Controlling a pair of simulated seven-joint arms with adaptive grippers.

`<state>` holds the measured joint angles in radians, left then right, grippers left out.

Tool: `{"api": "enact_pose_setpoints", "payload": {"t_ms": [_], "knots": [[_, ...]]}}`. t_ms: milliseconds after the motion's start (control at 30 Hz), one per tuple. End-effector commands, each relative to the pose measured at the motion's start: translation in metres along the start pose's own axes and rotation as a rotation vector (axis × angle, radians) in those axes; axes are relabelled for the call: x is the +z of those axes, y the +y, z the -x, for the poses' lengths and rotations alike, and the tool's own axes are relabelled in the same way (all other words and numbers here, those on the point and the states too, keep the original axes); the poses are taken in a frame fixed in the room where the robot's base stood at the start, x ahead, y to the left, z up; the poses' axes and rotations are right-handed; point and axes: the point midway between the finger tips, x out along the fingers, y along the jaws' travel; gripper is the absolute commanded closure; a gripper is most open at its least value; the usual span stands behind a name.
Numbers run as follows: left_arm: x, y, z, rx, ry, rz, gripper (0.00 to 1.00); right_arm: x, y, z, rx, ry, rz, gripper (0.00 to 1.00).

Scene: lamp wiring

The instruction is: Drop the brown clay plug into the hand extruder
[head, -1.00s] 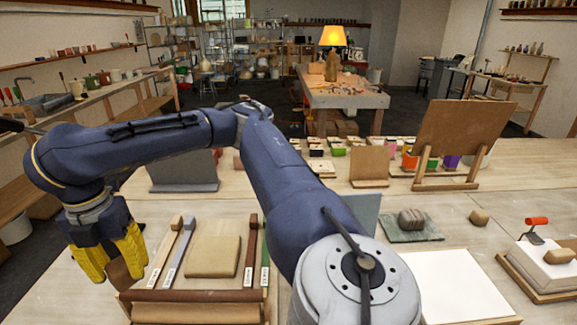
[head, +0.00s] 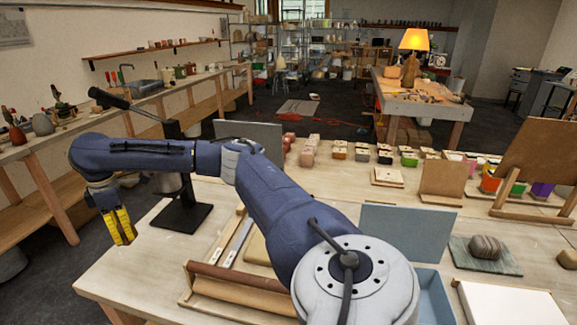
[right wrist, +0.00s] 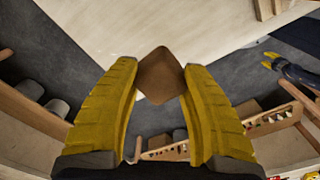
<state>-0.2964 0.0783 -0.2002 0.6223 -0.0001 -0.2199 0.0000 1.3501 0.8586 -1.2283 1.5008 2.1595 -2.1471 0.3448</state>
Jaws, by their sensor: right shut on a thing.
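The brown clay plug (right wrist: 160,78) is pinched between the yellow fingertips of my right gripper (head: 122,240) in the right wrist view. The hand extruder (head: 181,217) stands to the right of the gripper, with a dark base, an upright post and a long black lever. My right arm hides part of it, and its barrel opening is not visible. My left gripper (right wrist: 270,61) shows small at the right of the right wrist view, its opening unclear.
A brown roller (head: 240,278) and flat wooden strips lie in front of my right arm. A blue box (head: 433,298) and a grey stone-like lump (head: 486,247) on a mat lie to the right. Floor shows beyond the table's left edge.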

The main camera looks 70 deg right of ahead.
Motion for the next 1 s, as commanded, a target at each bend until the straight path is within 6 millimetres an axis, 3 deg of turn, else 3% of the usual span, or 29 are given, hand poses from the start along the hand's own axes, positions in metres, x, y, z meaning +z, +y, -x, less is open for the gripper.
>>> {"api": "enact_pose_setpoints", "payload": {"t_ms": [200, 600, 1000], "knots": [[0.002, 0.000, 0.000, 0.000, -0.002, 0.000, 0.56, 0.009, 0.015, -0.015, -0.001, 0.002, -0.094, 0.95], [0.006, -0.001, 0.000, 0.000, -0.007, 0.000, 0.56, 0.010, 0.016, -0.068, 0.000, 0.002, -0.099, 0.95], [0.006, -0.001, 0.000, 0.000, -0.007, 0.000, 0.56, 0.010, 0.016, -0.092, -0.001, 0.002, -0.099, 0.95]]}}
